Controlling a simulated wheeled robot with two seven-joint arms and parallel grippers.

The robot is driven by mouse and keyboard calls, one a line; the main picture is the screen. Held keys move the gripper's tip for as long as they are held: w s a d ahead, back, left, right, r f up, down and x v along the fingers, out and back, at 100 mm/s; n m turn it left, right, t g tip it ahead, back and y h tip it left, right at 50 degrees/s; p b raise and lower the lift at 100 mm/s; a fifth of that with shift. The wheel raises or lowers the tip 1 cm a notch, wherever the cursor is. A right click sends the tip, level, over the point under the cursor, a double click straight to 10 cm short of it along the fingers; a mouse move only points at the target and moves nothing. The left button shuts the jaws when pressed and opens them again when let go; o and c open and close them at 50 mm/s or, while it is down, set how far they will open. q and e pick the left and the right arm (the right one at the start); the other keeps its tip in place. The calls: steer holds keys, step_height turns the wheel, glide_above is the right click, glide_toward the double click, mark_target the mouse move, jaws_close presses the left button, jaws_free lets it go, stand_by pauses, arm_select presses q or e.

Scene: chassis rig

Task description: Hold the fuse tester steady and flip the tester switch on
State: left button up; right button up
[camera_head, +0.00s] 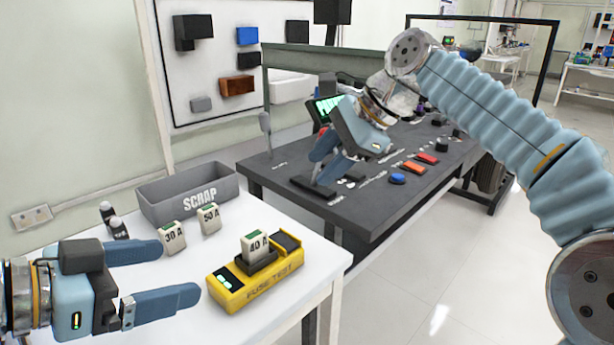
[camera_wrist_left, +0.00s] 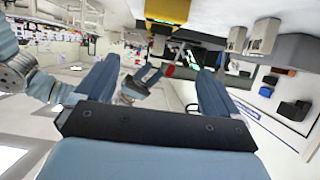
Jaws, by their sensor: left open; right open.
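The yellow fuse tester (camera_head: 262,292) stands on the white table, with a 40 A fuse (camera_head: 254,246) upright in its black socket. A black part (camera_head: 287,241), possibly the tester switch, is at its right end; its setting cannot be told. My left gripper (camera_head: 180,270) is open and empty, just left of the tester, fingers pointing at it and apart from it. In the left wrist view the tester (camera_wrist_left: 167,10) shows at the top, beyond the open fingers. My right gripper (camera_head: 322,166) is open over the dark console, away from the tester; its fingertips are partly hard to make out.
A grey SCRAP bin (camera_head: 160,200) stands at the table's back. A 30 A fuse (camera_head: 173,238) and a 50 A fuse (camera_head: 209,219) stand before it, with small dark cylinders (camera_head: 113,222) to the left. The dark console (camera_head: 350,208) with coloured buttons lies behind the table.

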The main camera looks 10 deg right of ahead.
mark_target(245, 256)
arm_select(q)
steer(key=x, duration=1.3)
steer(key=shift+w+d+f, duration=0.2)
steer(key=shift+d, duration=0.1)
arm_select(e)
steer(key=s+a+m+g+h, duration=0.1)
steer(key=s+a+m+g, duration=0.1)
steer(key=s+a, duration=0.2)
steer(key=shift+s+a+m+g+h, duration=0.15)
steer(key=shift+s+m+g+h, duration=0.2)
steer(key=shift+s, duration=0.5)
steer(key=shift+r, duration=0.1)
